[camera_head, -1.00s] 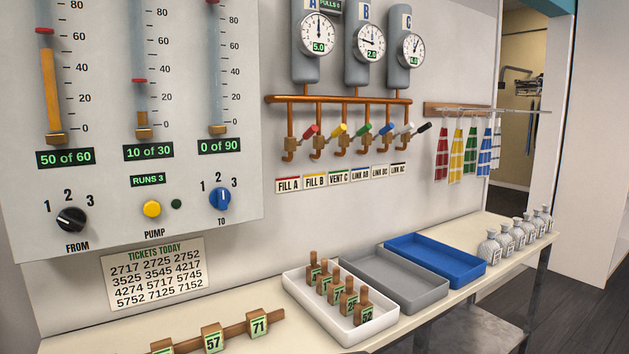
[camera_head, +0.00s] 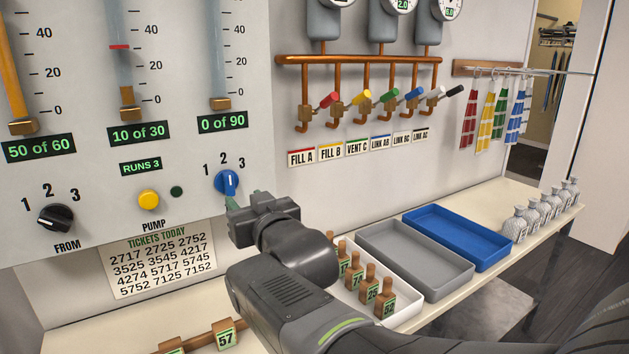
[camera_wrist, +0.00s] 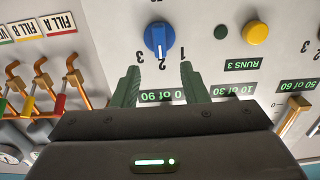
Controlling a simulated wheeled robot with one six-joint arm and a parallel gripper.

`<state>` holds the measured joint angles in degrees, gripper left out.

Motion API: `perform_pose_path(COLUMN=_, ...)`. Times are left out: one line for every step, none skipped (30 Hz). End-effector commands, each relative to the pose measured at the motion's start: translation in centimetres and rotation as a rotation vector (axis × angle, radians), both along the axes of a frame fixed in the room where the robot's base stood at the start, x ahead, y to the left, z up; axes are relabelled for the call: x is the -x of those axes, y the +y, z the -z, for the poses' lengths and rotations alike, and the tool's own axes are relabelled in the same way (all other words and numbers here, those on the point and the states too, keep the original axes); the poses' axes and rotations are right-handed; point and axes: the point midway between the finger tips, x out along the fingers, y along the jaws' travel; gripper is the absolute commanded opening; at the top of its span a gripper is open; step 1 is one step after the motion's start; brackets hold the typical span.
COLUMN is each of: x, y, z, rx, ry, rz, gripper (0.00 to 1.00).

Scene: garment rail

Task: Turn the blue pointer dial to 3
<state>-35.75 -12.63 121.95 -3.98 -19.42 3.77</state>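The blue pointer dial (camera_head: 227,182) is on the wall panel at the right, with 1, 2 and 3 around its top. Its white line points at 2. The wrist view shows the same blue dial (camera_wrist: 159,38) upside down, just past my fingertips. My gripper (camera_wrist: 160,66) is open, its two green fingers spread apart, with nothing between them. In the head view my gripper (camera_head: 232,204) is just below and in front of the dial; one fingertip shows, and I see no contact with the dial. The lettering under the dial is hidden by my gripper.
A black dial (camera_head: 55,218) and a yellow button (camera_head: 149,200) are on the panel to the left. Coloured valve levers (camera_head: 375,103) are to the right. A white tray (camera_head: 402,315) with tagged pegs and a grey tray (camera_head: 440,283) sit on the shelf below.

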Motion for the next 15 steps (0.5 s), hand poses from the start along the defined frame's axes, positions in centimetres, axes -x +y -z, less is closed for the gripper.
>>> perform_pose_path(x=-0.6, y=0.5, z=0.1, rx=0.002, ry=0.002, rz=0.000, gripper=0.40)
perform_pose_path(x=-1.0, y=0.7, z=0.1, rx=0.002, ry=0.001, rz=0.000, gripper=0.40)
perform_pose_path(x=-1.4, y=1.1, z=0.1, rx=0.002, ry=0.001, rz=0.000, gripper=0.40)
perform_pose_path(x=-1.7, y=1.3, z=0.1, rx=0.003, ry=0.002, rz=0.000, gripper=0.40)
perform_pose_path(x=-2.1, y=1.6, z=0.1, rx=0.003, ry=0.003, rz=0.000, gripper=0.40)
perform_pose_path(x=-2.5, y=1.9, z=0.0, rx=0.002, ry=0.002, rz=0.000, gripper=0.40)
perform_pose_path(x=-2.9, y=2.2, z=0.1, rx=0.002, ry=0.002, rz=0.000, gripper=0.40)
perform_pose_path(x=-3.2, y=2.4, z=0.1, rx=0.002, ry=0.002, rz=0.000, gripper=0.40)
perform_pose_path(x=-3.7, y=2.8, z=0.1, rx=0.001, ry=0.003, rz=0.000, gripper=0.40)
perform_pose_path(x=-4.0, y=3.1, z=0.0, rx=0.001, ry=0.003, rz=0.000, gripper=0.40)
perform_pose_path(x=-4.4, y=3.3, z=0.0, rx=0.001, ry=0.003, rz=0.000, gripper=0.40)
perform_pose_path(x=-4.8, y=3.7, z=0.1, rx=0.002, ry=0.004, rz=0.000, gripper=0.40)
perform_pose_path(x=-5.1, y=3.9, z=0.0, rx=0.001, ry=0.003, rz=0.000, gripper=0.40)
perform_pose_path(x=-5.5, y=4.1, z=0.1, rx=0.001, ry=0.003, rz=0.000, gripper=0.40)
perform_pose_path(x=-5.8, y=4.4, z=0.0, rx=0.001, ry=0.002, rz=0.000, gripper=0.40)
